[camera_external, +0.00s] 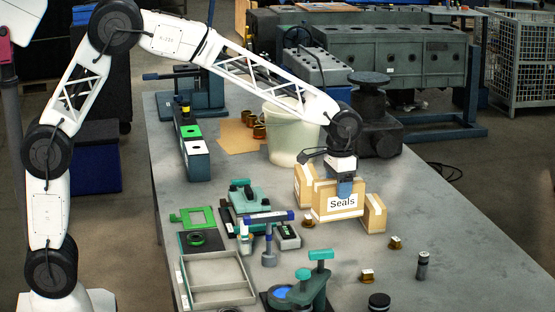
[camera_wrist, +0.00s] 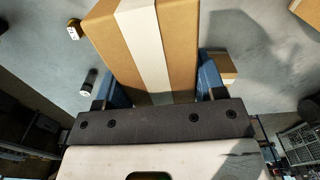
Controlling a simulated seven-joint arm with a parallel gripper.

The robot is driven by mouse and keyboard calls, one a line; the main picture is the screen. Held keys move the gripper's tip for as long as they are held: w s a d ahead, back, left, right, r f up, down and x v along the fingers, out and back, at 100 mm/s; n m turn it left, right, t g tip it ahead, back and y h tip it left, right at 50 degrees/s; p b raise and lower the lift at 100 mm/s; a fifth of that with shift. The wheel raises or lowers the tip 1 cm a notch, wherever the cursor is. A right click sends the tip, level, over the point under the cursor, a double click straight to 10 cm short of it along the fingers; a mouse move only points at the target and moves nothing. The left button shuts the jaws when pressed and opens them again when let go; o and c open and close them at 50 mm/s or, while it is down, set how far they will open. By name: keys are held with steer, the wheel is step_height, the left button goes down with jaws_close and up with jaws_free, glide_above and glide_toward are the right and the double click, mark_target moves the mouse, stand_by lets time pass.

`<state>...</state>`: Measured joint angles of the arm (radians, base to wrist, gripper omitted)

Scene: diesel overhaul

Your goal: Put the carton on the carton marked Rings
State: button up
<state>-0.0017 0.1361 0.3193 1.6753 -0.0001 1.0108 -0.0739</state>
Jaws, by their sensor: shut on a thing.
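My gripper (camera_external: 344,188) is shut on a brown carton (camera_external: 338,205) whose front label reads "Seals". In the wrist view this carton (camera_wrist: 112,32) has a pale tape strip down its middle and sits between the blue fingers of my gripper (camera_wrist: 162,85). I cannot tell whether its underside touches the table. A second carton (camera_external: 303,180) stands just behind and left of it. A third, lower carton (camera_external: 375,214) stands to its right. I can read no "Rings" label on either.
A whitish bucket (camera_external: 292,140) and a dark vise-like block (camera_external: 375,125) stand behind the cartons. Green tools, a blue-topped hammer (camera_external: 268,235) and a grey tray (camera_external: 218,280) lie at the left. Small brass parts (camera_external: 395,243) are in front. The table's right side is mostly clear.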

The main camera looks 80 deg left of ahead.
steer(key=s+a+r, duration=0.2)
steer(key=s+a, duration=0.5)
steer(key=a, duration=0.6)
steer(key=s+a+r, duration=0.3)
steer(key=s+a, duration=0.4)
steer(key=a, duration=0.6)
steer(key=shift+m, duration=0.4)
steer(key=w+a, duration=0.3)
steer(key=w, duration=0.4)
steer(key=w+a+f, duration=0.1)
steer(key=w+a, duration=0.2)
steer(key=w, duration=0.4)
steer(key=shift+w+f, duration=0.3)
steer(key=shift+w, duration=0.1)
steer(key=shift+f, duration=1.75)
steer(key=shift+f, duration=0.15)
